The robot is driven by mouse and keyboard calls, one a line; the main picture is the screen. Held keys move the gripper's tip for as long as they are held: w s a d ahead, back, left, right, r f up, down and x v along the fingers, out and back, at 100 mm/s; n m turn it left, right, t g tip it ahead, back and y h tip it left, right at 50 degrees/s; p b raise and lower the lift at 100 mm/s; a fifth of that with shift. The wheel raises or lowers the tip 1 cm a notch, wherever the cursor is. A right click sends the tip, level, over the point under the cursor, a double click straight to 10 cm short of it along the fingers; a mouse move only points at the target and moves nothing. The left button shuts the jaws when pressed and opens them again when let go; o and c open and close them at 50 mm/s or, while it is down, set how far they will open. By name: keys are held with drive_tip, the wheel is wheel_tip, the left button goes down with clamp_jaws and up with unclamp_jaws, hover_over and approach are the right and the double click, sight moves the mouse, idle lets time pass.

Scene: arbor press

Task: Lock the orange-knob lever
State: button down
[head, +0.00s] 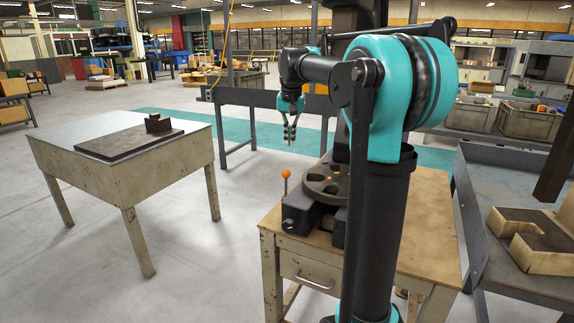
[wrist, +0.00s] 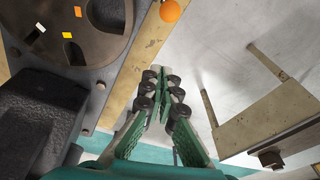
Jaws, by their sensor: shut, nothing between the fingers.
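My arm hides part of the press.
The press stands on a wooden-topped bench (head: 425,245) with a drawer. A dark round slotted plate (head: 325,180) sits beside the lever. A metal table (head: 88,140) stands left with a dark slab; a grey cart (head: 490,240) stands right. Open floor lies between left table and bench.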

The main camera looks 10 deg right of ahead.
drive_tip(key=shift+f, duration=0.1)
wheel_tip(320, 180, down, 9)
drive_tip(key=s+a, duration=0.1)
drive_tip(key=s, duration=0.1)
idle(0.5)
drive_tip(key=shift+a, duration=0.1)
drive_tip(key=shift+s+a+t+h, duration=0.7)
drive_tip(key=shift+s+a+t, duration=0.1)
drive_tip(key=shift+s, duration=0.2)
drive_tip(key=s+a+f+t+h, duration=0.5)
drive_tip(key=s+a+t+h, duration=0.1)
drive_tip(key=s+t, duration=0.3)
drive_tip(key=shift+a+f+n, duration=0.15)
drive_tip(key=shift+f+n, duration=0.25)
